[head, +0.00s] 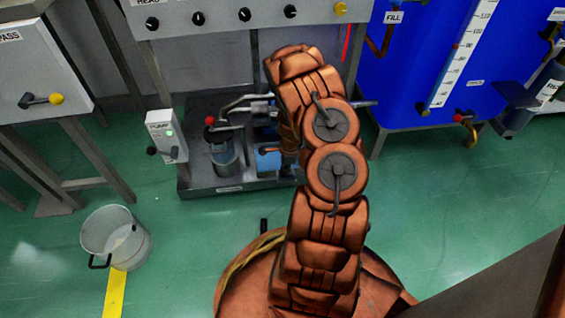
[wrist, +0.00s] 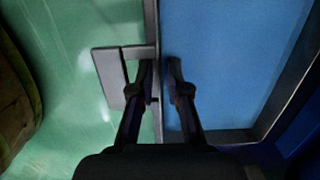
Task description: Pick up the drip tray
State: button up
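In the wrist view, a flat, bright blue panel (wrist: 230,60) with a dark grey rim fills the right side; it looks like the drip tray, though I cannot be sure. A grey bracket-like tab (wrist: 108,78) sticks out from its left rim over the green floor. My gripper (wrist: 159,68) is open. Its two dark fingers lie on either side of the rim line, with a narrow gap between the tips. I cannot tell whether they touch the rim. In the head view my orange arm hides the gripper, and I cannot make out the tray there.
A grey pump skid (head: 230,187) with pipes and a red-knobbed lever stands behind my arm. A blue tank (head: 410,70) is at the right. A metal bucket (head: 115,237) stands on the floor at the left.

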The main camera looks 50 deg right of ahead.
jog(key=shift+c, duration=0.4)
grip_shut()
jog(key=shift+r, duration=0.2)
dwell(0.3)
jog(key=shift+r+p, duration=1.25)
jog(key=shift+r, duration=0.55)
jog(key=shift+s+a+f, duration=0.15)
jog(key=shift+a, duration=0.05)
jog(key=s+a+r+p, duration=0.1)
jog(key=s+a+p, duration=0.2)
jog(key=s+a, duration=0.6)
jog(key=shift+a+r, duration=0.15)
jog(key=shift+a, duration=1.35)
jog(key=shift+s+a, duration=0.15)
jog(key=shift+s, duration=0.05)
